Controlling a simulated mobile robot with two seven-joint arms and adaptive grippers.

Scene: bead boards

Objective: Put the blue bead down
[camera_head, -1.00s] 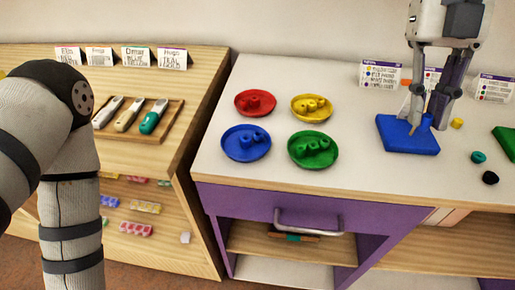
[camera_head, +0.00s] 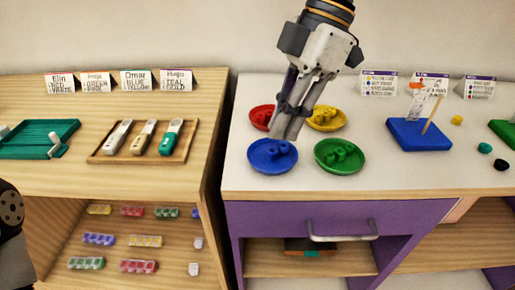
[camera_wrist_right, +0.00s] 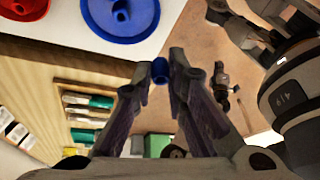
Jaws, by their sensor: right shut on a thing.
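My right gripper (camera_head: 284,136) is above the back of the blue dish (camera_head: 258,163), fingers pointing down. In the right wrist view it (camera_wrist_right: 160,62) is shut on a small blue bead (camera_wrist_right: 158,72), held between the fingertips. The bead cannot be made out in the head view. The blue dish, holding blue beads, also shows at the top of the right wrist view (camera_wrist_right: 97,22). I cannot tell the exact height of the fingertips above it. My left gripper is not seen; only part of that arm shows at the left edge.
Red (camera_head: 254,116), yellow (camera_head: 343,122) and green (camera_head: 318,160) dishes with beads surround the blue dish. A blue board (camera_head: 398,140) with an upright stick stands right, near loose yellow, teal and black beads. A wooden tray (camera_head: 101,160) lies left.

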